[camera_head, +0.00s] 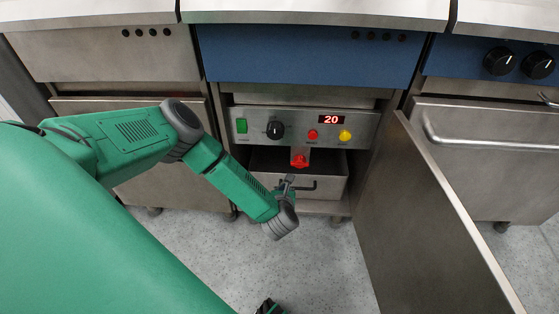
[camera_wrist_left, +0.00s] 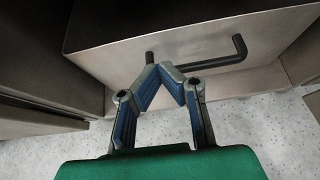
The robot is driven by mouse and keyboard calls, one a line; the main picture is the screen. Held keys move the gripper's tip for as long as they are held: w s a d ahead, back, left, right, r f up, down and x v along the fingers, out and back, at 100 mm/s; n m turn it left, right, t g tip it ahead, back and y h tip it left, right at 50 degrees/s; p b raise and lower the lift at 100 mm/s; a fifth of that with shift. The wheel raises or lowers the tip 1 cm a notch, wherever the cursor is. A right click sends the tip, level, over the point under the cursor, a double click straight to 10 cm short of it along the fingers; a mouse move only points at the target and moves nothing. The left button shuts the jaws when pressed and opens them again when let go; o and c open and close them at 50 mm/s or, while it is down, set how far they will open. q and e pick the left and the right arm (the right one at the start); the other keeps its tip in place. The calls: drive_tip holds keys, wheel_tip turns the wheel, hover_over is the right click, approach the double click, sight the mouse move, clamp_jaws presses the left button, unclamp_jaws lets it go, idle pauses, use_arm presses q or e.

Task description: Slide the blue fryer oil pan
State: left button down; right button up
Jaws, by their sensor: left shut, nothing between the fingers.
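The blue fryer (camera_head: 305,58) is the middle unit, with a blue front panel and an open cabinet below. Its oil pan (camera_head: 330,189) is a steel box low in that cabinet, with a dark bar handle (camera_head: 305,187) on its front. In the left wrist view the pan (camera_wrist_left: 190,22) fills the upper part, and its black handle (camera_wrist_left: 228,60) sticks out. My left gripper (camera_head: 288,181) is in front of the pan. Its fingertips (camera_wrist_left: 163,68) are together and empty, overlapping the handle's left part in the picture. I cannot tell if they touch it. My right gripper is not in view.
The fryer's door (camera_head: 430,220) stands open to the right of the pan. Above the pan are a control panel (camera_head: 255,127) and a red valve handle (camera_head: 300,160). Steel units stand on both sides. The speckled floor (camera_head: 330,265) in front is clear.

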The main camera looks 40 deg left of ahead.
use_arm(q)
drive_tip(key=p+v, duration=0.3)
drive_tip(key=v, duration=0.6)
drive_tip(key=shift+w+p, duration=0.15)
drive_tip(key=shift+p, duration=0.15)
